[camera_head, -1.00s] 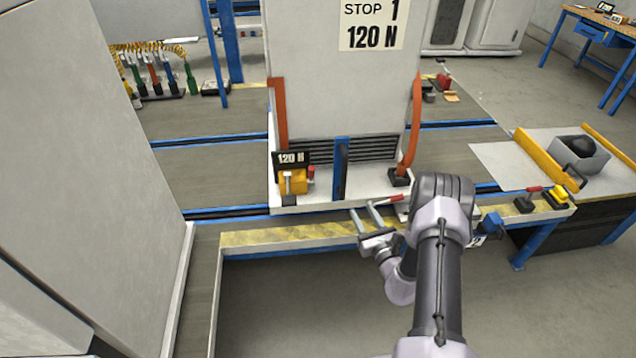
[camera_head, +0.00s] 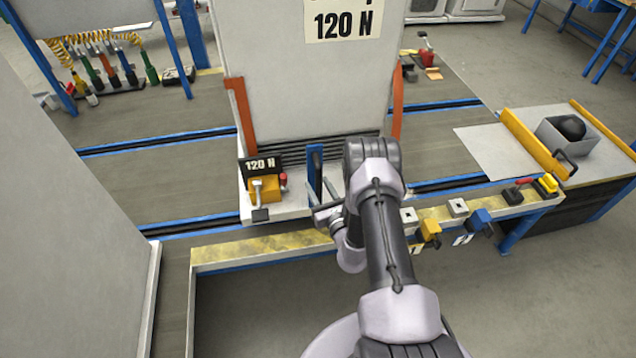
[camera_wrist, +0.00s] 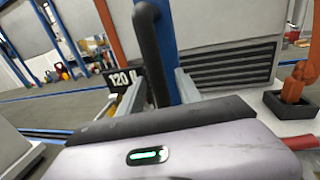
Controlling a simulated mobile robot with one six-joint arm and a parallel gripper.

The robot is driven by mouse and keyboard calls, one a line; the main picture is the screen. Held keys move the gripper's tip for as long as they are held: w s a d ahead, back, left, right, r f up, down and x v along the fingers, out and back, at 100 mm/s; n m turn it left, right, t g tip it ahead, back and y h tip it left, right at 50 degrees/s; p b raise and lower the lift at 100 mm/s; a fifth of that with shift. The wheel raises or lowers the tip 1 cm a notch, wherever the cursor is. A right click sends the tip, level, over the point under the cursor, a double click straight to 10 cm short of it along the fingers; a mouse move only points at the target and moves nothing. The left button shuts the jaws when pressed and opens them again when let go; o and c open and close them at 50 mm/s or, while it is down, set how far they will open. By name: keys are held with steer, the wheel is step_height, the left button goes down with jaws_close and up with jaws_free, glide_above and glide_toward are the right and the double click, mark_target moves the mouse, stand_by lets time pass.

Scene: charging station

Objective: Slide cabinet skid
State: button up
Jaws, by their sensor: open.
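The tall white cabinet (camera_head: 345,85) stands on its white skid (camera_head: 290,212) behind the yellow-marked edge. A blue upright post (camera_head: 314,165) rises at the skid's front; it also shows in the wrist view (camera_wrist: 168,45), with a black bar handle (camera_wrist: 147,45) on its near side. My gripper (camera_head: 323,188) is open at the post. In the wrist view my gripper (camera_wrist: 160,88) has one grey finger to each side of the handle's lower part. Whether the fingers touch it I cannot tell; the gripper body hides the handle's lower end.
A yellow gauge unit with a 120 N plate (camera_head: 264,187) stands on the skid left of the post. An orange part with a black base (camera_wrist: 290,100) is at right. Yellow and blue fittings (camera_head: 430,230) line the front ledge. A grey panel (camera_head: 75,200) stands close at left.

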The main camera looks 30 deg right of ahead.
steer(key=shift+c, duration=0.2)
jaws_close()
steer(key=shift+r, duration=0.1)
stand_by(1.0)
